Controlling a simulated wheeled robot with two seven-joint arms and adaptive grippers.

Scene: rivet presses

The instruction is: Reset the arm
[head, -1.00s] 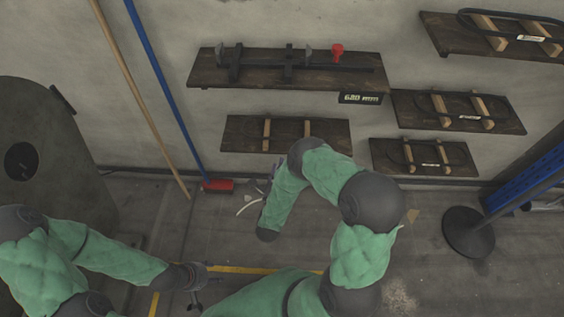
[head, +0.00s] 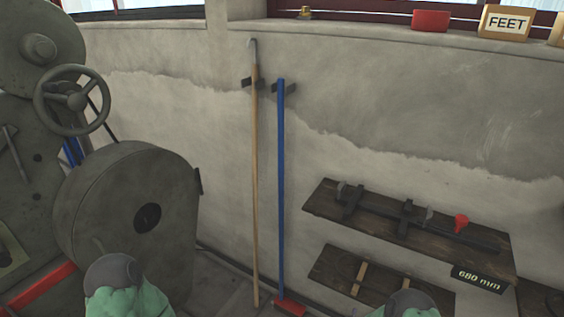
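My two arms show only at the bottom edge of the head view. A green padded link of my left arm (head: 125,295) with a dark joint cap stands in front of the large grey machine. The top of my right arm (head: 408,304) shows below the wall boards. Both grippers are outside the picture, so their state and anything in them are hidden.
A grey machine with a handwheel (head: 72,101) fills the left. A wooden hooked pole (head: 255,180) and a blue broom (head: 281,180) lean on the wall. A dark wooden board (head: 330,203) carries a gauge, with a "680 mm" sign (head: 479,279). The windowsill holds a red box (head: 430,21).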

